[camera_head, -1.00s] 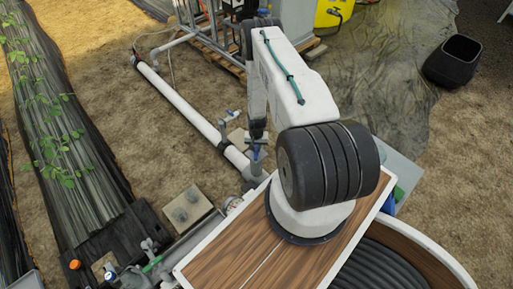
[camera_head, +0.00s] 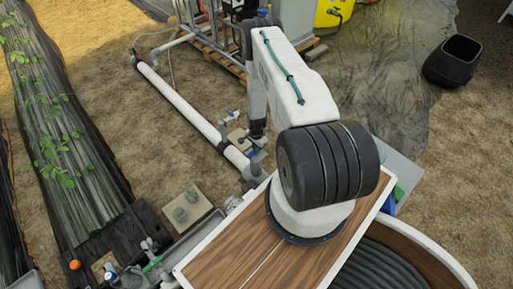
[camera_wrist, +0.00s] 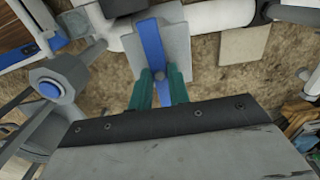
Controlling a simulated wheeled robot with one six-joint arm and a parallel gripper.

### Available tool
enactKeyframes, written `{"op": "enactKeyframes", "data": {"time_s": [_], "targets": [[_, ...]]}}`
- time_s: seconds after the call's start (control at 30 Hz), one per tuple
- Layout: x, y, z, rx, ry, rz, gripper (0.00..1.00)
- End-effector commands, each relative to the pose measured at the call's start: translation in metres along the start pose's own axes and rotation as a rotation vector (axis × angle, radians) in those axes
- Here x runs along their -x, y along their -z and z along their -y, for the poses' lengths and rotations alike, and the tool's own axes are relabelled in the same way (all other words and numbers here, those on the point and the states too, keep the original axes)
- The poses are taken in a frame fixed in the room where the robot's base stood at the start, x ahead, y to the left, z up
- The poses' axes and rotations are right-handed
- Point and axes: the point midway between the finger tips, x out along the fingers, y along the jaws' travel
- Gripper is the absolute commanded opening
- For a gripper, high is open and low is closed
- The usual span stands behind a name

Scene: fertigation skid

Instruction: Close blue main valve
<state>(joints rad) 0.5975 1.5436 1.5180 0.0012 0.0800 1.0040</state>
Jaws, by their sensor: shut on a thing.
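The blue valve lever (camera_wrist: 153,45) lies across a grey valve body (camera_wrist: 176,45) on the white pipe in the wrist view. My gripper (camera_wrist: 159,74) has its two teal fingers shut on the near end of this lever, one on each side. In the head view my gripper (camera_head: 257,143) is low over the pipe fitting just beyond the wooden deck. My wrist covers much of the lever there, so its exact angle is hard to read in that view.
A second blue-handled valve (camera_head: 230,115) stands farther along the white pipe (camera_head: 180,103). A grey fitting with a blue cap (camera_wrist: 50,90) is close left of my gripper. Concrete pads (camera_head: 187,207) lie nearby. Bare soil is open left of the pipe.

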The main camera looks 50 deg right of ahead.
Motion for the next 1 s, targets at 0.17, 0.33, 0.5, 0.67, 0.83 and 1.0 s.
{"op": "enactKeyframes", "data": {"time_s": [0.17,0.33,0.5,0.67,0.83,1.0], "targets": [[0.0002,-0.0002,-0.0002,-0.033,-0.001,0.000,0.00],[0.0002,-0.0002,-0.0002,-0.043,-0.001,0.000,0.00],[0.0002,-0.0001,-0.0002,-0.043,-0.001,0.000,0.00],[0.0002,-0.0001,-0.0002,-0.042,-0.001,0.000,0.32],[0.0001,0.0000,-0.0001,-0.042,0.000,0.000,0.40],[0.0019,0.0002,0.0001,-0.041,0.000,0.000,0.40]]}}
